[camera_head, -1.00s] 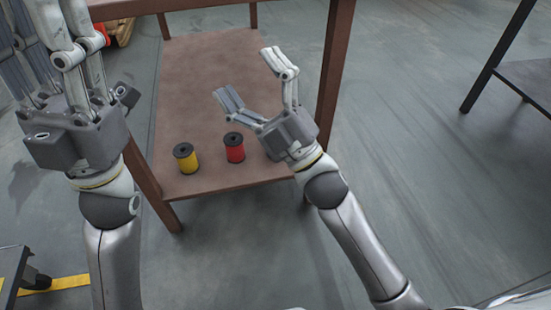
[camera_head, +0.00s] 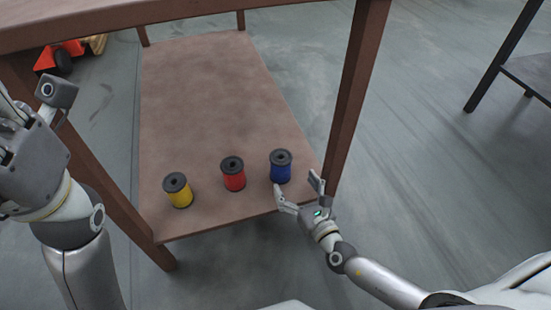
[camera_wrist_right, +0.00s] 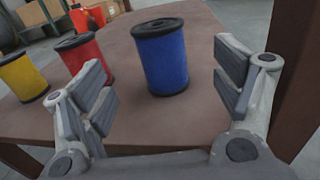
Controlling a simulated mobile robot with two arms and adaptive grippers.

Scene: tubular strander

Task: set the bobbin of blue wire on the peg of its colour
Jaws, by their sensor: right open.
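The bobbin of blue wire (camera_head: 281,168) stands upright on the brown lower shelf (camera_head: 200,90), at the right of a row of bobbins. It has black flanges. My right gripper (camera_head: 298,186) is open and empty just in front of it. In the right wrist view the blue bobbin (camera_wrist_right: 161,58) shows beyond and between the two open fingers (camera_wrist_right: 168,95), not touched by them as far as I can see. My left gripper (camera_head: 35,105) is at the left edge, partly cut off, away from the bobbins. No peg shows in these views.
A red bobbin (camera_head: 233,175) and a yellow bobbin (camera_head: 178,191) stand to the left of the blue one. The table's right leg (camera_head: 355,90) rises close to my right gripper. The upper table top (camera_head: 180,12) overhangs the shelf. The shelf behind the bobbins is clear.

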